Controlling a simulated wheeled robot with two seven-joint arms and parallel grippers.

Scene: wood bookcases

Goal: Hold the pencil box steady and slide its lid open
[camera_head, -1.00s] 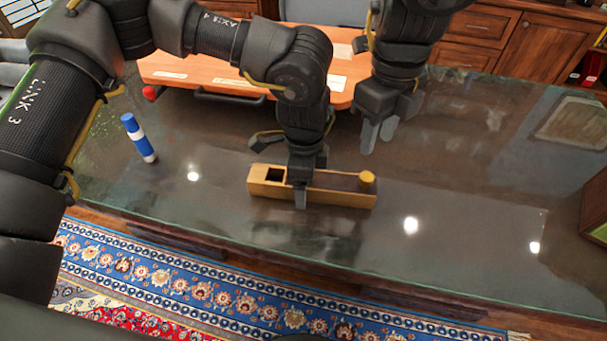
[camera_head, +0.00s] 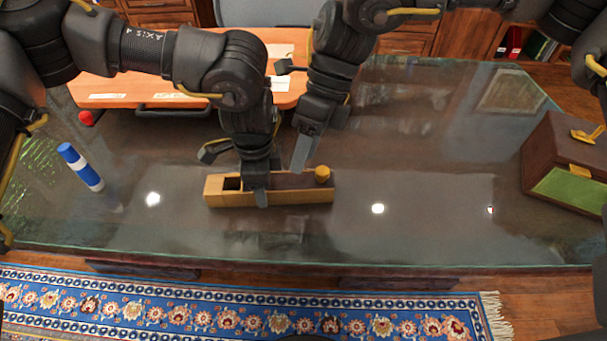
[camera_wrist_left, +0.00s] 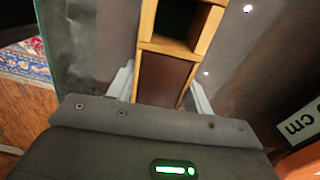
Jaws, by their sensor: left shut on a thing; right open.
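The pencil box (camera_head: 300,197) is a long light-wood box lying on the glass-topped table. Its dark lid (camera_head: 290,181) has a round yellow knob (camera_head: 322,173) near the right end, and a small square opening shows near the left end. My left gripper (camera_head: 258,186) is shut across the middle of the box, with one finger on the front side and the other hidden. In the left wrist view the box (camera_wrist_left: 168,46) passes between both fingers. My right gripper (camera_head: 303,152) is open and empty, pointing down just behind the box, left of the knob.
An orange-brown board (camera_head: 130,88) lies at the back left. A brown case with a green panel (camera_head: 565,165) stands at the right edge. The glass between box and case is clear.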

